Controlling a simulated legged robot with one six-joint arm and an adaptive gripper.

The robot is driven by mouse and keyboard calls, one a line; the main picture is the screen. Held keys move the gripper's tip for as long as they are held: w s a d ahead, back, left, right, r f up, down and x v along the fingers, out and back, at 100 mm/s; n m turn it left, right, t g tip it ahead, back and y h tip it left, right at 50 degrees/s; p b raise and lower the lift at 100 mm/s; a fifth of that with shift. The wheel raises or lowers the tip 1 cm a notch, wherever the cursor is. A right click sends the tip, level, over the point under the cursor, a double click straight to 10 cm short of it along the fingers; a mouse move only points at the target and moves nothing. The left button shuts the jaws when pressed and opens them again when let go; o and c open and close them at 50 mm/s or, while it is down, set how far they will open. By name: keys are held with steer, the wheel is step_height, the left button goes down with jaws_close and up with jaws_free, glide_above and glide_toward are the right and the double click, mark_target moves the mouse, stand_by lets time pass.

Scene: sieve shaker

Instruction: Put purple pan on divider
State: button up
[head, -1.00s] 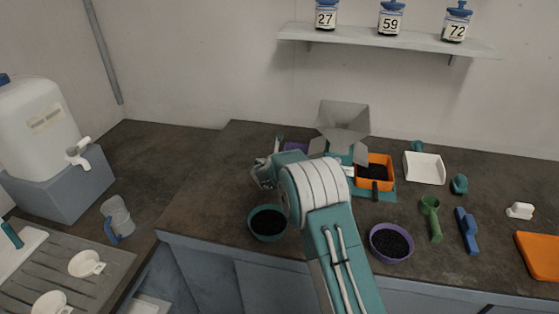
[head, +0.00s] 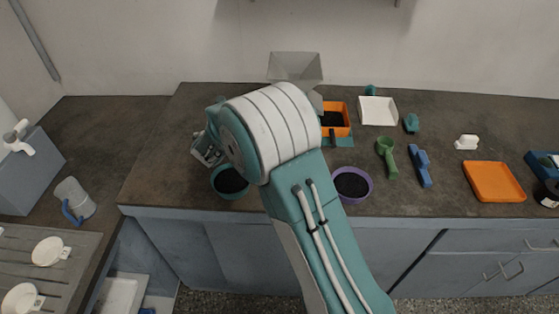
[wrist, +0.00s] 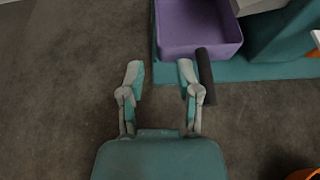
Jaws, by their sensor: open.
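The purple pan (wrist: 200,28) is at the top of the wrist view, on the teal base of the divider (wrist: 272,68). Its dark handle (wrist: 206,75) points toward my gripper. My gripper (wrist: 160,75) is open and empty, with the handle just right of its right finger, not between the fingers. In the head view my gripper (head: 207,150) is partly hidden by my arm. There the divider's grey hopper (head: 295,67) shows above my arm, with an orange pan (head: 336,118) of dark grains at its right. The purple pan is hidden in that view.
A teal bowl (head: 229,183) and a purple bowl (head: 352,185) of dark grains stand near the bench's front edge. A white tray (head: 378,111), green scoop (head: 387,155), blue tool (head: 419,165) and orange tray (head: 494,181) lie to the right.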

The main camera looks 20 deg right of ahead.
steer(key=s+d+r+m+g+h, duration=0.1)
steer(key=s+d+r+m+g, duration=0.2)
steer(key=s+d+r+m, duration=0.5)
steer(key=s+d+r+m+g+h, duration=0.2)
steer(key=s+d+r+m, duration=0.45)
steer(key=s+m, duration=0.3)
steer(key=s+a+m+g+y, duration=0.1)
steer(key=s+m+y, duration=0.2)
steer(key=s+m, duration=0.4)
steer(key=s+a+m+g+y, duration=0.1)
steer(key=s+m+y, duration=0.3)
steer(key=s, duration=1.4)
steer(key=a+m, duration=0.1)
steer(key=m, duration=0.2)
steer(key=shift+a+m, duration=0.25)
steer(key=shift+m, duration=0.1)
steer(key=shift+f, duration=0.1)
